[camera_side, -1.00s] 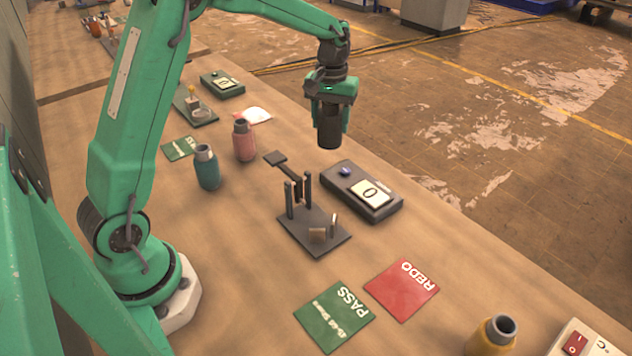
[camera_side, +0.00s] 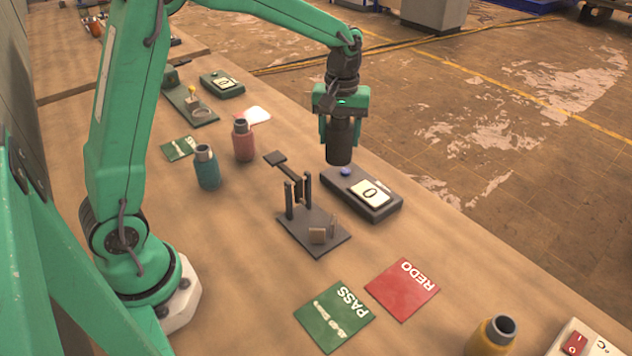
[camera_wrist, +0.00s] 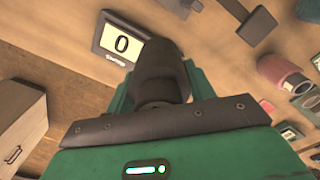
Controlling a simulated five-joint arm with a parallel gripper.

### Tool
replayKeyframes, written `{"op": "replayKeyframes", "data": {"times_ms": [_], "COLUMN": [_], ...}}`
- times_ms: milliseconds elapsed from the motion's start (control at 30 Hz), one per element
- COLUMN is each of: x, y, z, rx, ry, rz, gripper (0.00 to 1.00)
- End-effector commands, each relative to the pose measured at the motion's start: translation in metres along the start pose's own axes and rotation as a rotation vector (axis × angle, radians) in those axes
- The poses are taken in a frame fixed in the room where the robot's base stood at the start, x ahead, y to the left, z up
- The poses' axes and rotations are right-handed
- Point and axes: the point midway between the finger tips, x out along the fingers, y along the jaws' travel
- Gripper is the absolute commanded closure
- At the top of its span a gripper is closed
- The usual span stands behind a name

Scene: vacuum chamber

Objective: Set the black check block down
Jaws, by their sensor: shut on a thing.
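The black check block (camera_side: 340,143) is a dark cylinder held upright in my gripper (camera_side: 340,128). My gripper is shut on it, just behind the far left end of a dark device with a blue button and a display reading 0 (camera_side: 372,192).
A dark balance-like stand (camera_side: 315,232) is left of the device. A green PASS card (camera_side: 334,317) and red REDO card (camera_side: 403,289) lie in front. Teal (camera_side: 207,170) and pink (camera_side: 244,143) bottles stand to the left. A yellow bottle (camera_side: 490,338) is at the front right.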

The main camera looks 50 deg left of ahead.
Motion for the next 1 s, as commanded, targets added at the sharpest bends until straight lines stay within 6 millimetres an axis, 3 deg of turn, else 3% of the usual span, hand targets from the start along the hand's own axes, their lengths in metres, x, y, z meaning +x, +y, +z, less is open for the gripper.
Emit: {"op": "replayKeyframes", "data": {"times_ms": [300,600,800,1000], "x": [-0.007,-0.008,-0.005,-0.003], "y": [0.013,0.007,-0.005,-0.015], "z": [0.085,0.158,0.199,0.224], "rx": [-0.192,-0.38,-0.498,-0.579], "ry": [0.001,0.0,0.0,0.0], "rz": [0.002,0.002,0.001,0.002], "gripper": [0.78,0.78,0.78,0.78]}}
